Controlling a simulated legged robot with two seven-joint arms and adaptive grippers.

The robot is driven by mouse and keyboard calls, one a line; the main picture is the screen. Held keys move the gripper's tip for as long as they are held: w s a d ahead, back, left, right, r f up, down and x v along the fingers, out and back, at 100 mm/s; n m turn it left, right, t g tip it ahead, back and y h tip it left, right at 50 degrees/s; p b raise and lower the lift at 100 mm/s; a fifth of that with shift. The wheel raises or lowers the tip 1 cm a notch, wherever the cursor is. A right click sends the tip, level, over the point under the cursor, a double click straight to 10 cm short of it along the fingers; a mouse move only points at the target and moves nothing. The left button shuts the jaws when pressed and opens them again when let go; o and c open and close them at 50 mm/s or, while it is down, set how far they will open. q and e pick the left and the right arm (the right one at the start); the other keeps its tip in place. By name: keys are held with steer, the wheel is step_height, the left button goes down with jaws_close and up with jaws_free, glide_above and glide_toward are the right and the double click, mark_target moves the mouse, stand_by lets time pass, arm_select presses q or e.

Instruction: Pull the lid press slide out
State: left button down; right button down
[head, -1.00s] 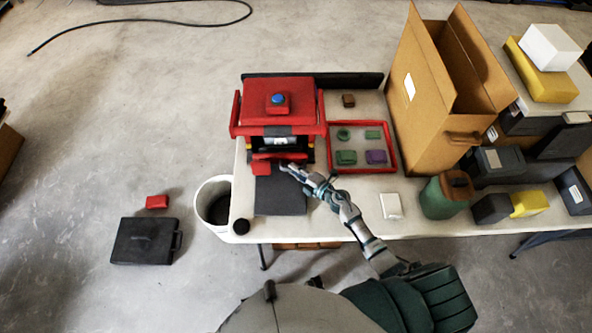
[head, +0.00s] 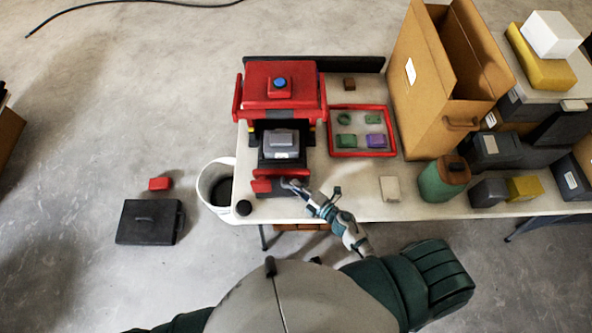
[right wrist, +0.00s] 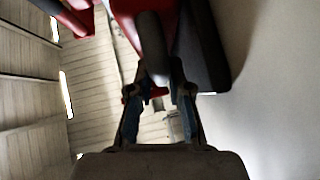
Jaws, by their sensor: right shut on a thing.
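The red lid press (head: 260,103) with a blue button on top stands at the left end of the table. Its dark slide (head: 270,161) sticks out of the front, toward me, and carries a grey box-shaped piece (head: 282,144). A red front bar with a handle (head: 262,185) is at the slide's near end, by the table's front edge. My right gripper (head: 292,184) is shut on the slide handle at its right part. In the right wrist view a dark rounded bar (right wrist: 152,48) runs toward the fingers (right wrist: 160,95); the grip itself is partly hidden. My left gripper is out of view.
A red-rimmed tray (head: 391,131) with green and purple pieces lies right of the press. A cardboard box (head: 421,95), a green canister (head: 441,181) and a white block (head: 390,189) stand farther right. A white bucket (head: 207,190) stands left of the table.

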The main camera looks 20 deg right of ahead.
steer(key=shift+s+a+f, duration=0.1)
steer(key=shift+s+a, duration=0.05)
steer(key=shift+s, duration=0.75)
steer(key=shift+s+a+f, duration=0.1)
steer(key=shift+s+a, duration=0.05)
steer(key=shift+s, duration=0.8)
steer(key=shift+s+a+f, duration=0.1)
steer(key=shift+s+a, duration=0.05)
steer(key=shift+s, duration=0.75)
steer(key=c, duration=1.4)
jaws_free()
steer(key=shift+o, duration=0.2)
steer(key=shift+d+r, duration=0.1)
steer(key=shift+d, duration=0.05)
steer(key=v, duration=1.2)
steer(key=shift+d, duration=0.2)
steer(key=shift+a, duration=0.2)
